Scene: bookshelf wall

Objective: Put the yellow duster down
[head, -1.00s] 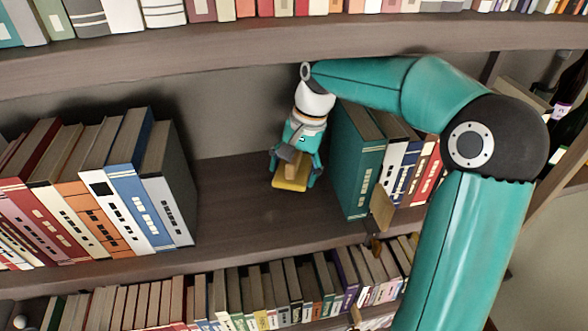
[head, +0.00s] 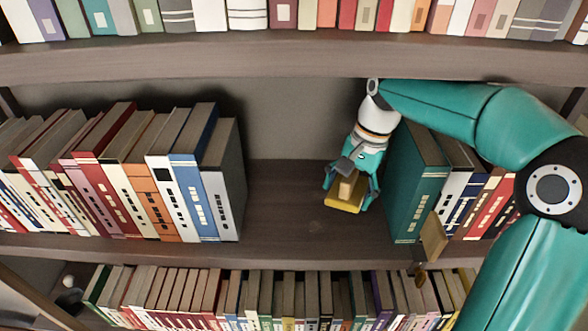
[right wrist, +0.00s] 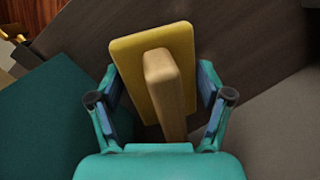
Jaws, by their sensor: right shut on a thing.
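The yellow duster (head: 343,203) is a flat yellow pad with a light wooden block handle. It is at the gap in the middle shelf, just left of the teal book. My right gripper (head: 347,190) is shut on it, with the fingers on either side. In the right wrist view the duster (right wrist: 178,45) sits between the fingers of the right gripper (right wrist: 162,100), its handle pointing toward the palm. The pad appears close to the shelf board, but I cannot tell whether it touches. My left gripper is not in view.
The middle shelf (head: 275,222) has bare board between the leaning books on the left, ending in a grey book (head: 224,190), and the teal book (head: 418,185) close on the right. A wooden tag-like piece (head: 433,237) sticks out at the shelf's front edge. Another shelf board (head: 250,62) runs above.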

